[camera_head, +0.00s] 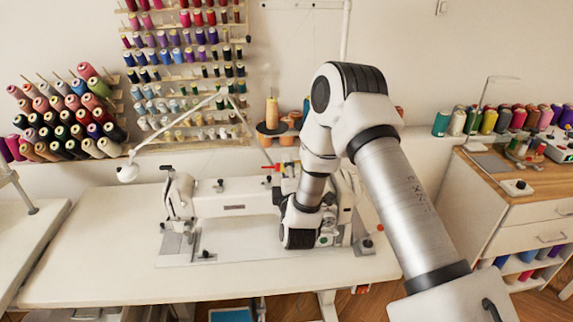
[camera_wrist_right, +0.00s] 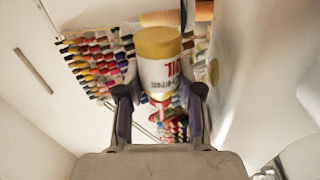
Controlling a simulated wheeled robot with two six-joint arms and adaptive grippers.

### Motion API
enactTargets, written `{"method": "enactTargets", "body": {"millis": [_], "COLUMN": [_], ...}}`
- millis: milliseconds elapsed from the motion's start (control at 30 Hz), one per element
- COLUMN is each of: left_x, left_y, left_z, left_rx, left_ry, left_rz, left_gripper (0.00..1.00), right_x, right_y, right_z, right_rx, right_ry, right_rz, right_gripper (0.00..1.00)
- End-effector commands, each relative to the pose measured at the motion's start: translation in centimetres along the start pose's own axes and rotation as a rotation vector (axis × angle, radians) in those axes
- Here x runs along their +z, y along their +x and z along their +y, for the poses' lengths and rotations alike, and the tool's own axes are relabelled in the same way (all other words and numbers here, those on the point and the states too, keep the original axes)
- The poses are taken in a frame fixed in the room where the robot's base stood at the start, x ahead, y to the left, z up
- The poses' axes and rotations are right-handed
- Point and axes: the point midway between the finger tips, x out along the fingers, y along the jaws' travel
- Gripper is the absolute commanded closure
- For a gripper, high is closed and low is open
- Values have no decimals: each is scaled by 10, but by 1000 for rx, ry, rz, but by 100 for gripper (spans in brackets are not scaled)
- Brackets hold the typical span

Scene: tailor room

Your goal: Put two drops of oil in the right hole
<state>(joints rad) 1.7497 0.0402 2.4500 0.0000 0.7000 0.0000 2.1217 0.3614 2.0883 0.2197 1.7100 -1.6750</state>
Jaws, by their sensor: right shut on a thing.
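In the right wrist view my right gripper (camera_wrist_right: 160,96) is shut on a white oil bottle (camera_wrist_right: 157,76) with a gold-coloured end, lettering on its side and a red tip. The gold end is at the top of that picture and the red tip is low between the fingers. In the head view the white sewing machine (camera_head: 237,196) stands on its table. My right arm reaches over the machine's right part and hides much of it, with the gripper and bottle mostly hidden. I cannot make out the right hole. My left gripper is in neither view.
The white table (camera_head: 100,250) is clear left of the machine. A thin lamp arm with a white head (camera_head: 128,173) stands behind it. Thread racks (camera_head: 185,70) cover the wall. A wooden-topped cabinet (camera_head: 520,190) with thread cones stands at right.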

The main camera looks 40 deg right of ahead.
Motion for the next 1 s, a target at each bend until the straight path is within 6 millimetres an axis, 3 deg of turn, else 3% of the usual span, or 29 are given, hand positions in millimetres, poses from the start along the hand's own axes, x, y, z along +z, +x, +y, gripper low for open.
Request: {"method": "enactTargets", "body": {"millis": [767,1000], "left_x": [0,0], "left_y": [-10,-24], "left_z": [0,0], "left_rx": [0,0], "left_ry": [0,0], "left_rz": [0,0], "left_gripper": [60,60], "right_x": [1,0], "right_y": [-1,0], "right_z": [-1,4], "right_rx": [0,-1], "right_ry": [-46,-109], "right_rz": [4,10], "right_gripper": [96,96]}}
